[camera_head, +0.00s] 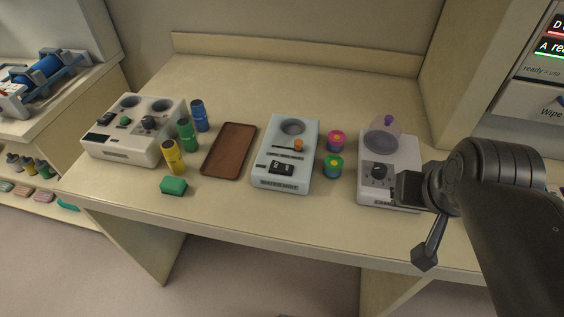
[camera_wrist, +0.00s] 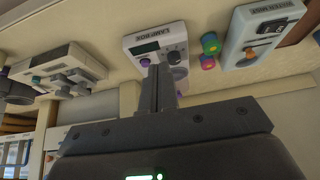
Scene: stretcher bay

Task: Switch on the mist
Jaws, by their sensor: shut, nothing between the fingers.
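The pale blue mist box (camera_head: 264,170) stands in the middle of the table. It has a round recess at the back, an orange-knobbed lever (camera_head: 298,145) and a black rocker switch (camera_head: 281,168) near its front label. Which way the switch is tipped is too small to tell. In the wrist view the mist box (camera_wrist: 236,45) appears at the upper right. My gripper (camera_head: 425,258) is shut and empty, pointing down at the table's front edge, to the right of the mist box and apart from it. In the wrist view its closed fingers (camera_wrist: 158,88) overlap the lamp box.
The lamp box (camera_head: 402,150) with a clear dome stands right of the mist box. Two colourful round pots (camera_head: 336,140) (camera_head: 333,166) sit between them. To the left are a brown tray (camera_head: 229,151), several coloured cylinders (camera_head: 187,134), a green block (camera_head: 173,186) and a white box (camera_head: 132,154).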

